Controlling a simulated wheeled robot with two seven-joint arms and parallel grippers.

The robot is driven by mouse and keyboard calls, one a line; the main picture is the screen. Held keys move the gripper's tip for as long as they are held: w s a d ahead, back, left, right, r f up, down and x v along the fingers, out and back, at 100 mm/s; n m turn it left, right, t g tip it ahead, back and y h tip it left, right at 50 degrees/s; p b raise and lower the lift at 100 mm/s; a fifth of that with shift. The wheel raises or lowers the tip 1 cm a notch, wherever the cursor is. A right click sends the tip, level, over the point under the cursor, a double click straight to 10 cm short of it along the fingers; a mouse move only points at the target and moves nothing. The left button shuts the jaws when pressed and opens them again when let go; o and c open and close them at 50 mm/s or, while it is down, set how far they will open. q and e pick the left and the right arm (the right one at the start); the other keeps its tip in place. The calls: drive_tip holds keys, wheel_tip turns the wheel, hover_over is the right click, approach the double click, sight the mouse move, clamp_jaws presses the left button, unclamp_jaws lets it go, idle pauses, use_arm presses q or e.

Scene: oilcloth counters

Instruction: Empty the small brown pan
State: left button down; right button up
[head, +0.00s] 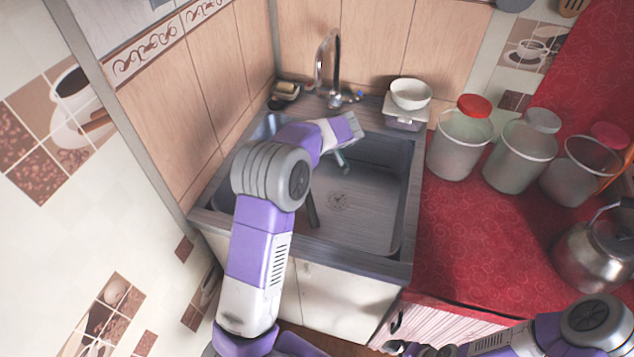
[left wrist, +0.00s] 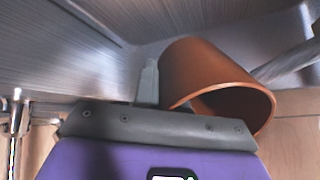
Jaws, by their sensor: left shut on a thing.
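The small brown pan (left wrist: 205,72) shows in the left wrist view against the gripper's grey finger. It is a copper-brown cylinder, tilted relative to the camera, with its round rim showing; its contents cannot be made out. My left gripper (head: 345,161) reaches over the sink (head: 365,205) and is shut on the pan. In the head view my arm hides the pan body. A dark rod (head: 312,209) shows below the arm and may be its handle. My right arm enters at the lower right; its gripper (head: 398,346) is at the bottom edge, its jaws unclear.
A chrome faucet (head: 337,75) stands behind the sink. A white bowl (head: 410,94) sits on a small box at the sink's back right corner. Several lidded jars and a metal kettle (head: 598,250) occupy the red counter (head: 470,270). A tiled wall borders the left.

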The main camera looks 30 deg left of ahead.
use_arm(q)
drive_tip(key=shift+d+r+y+b, duration=0.1)
drive_tip(key=shift+r+y+b, duration=0.65)
drive_tip(key=shift+y, duration=0.45)
drive_tip(key=shift+r+t+y+b, duration=0.4)
drive_tip(key=shift+r+t+y, duration=0.1)
drive_tip(key=shift+y, duration=0.4)
drive_tip(key=shift+r+y, duration=0.2)
drive_tip(key=shift+y, duration=0.2)
drive_tip(key=shift+d+r+y, duration=0.2)
drive_tip(key=shift+r+y, duration=0.2)
drive_tip(key=shift+y, duration=0.3)
drive_tip(key=shift+s+d, duration=0.1)
drive_tip(key=shift+d, duration=0.05)
drive_tip(key=shift+d+r, duration=0.1)
drive_tip(key=shift+d, duration=0.15)
drive_tip(key=shift+s, duration=0.1)
drive_tip(key=shift+s+d+r+t+y, duration=0.1)
drive_tip(key=shift+d+r+t+y, duration=0.25)
drive_tip(key=shift+d+y, duration=0.45)
drive_tip(key=shift+r+y, duration=0.35)
drive_tip(key=shift+y, duration=0.55)
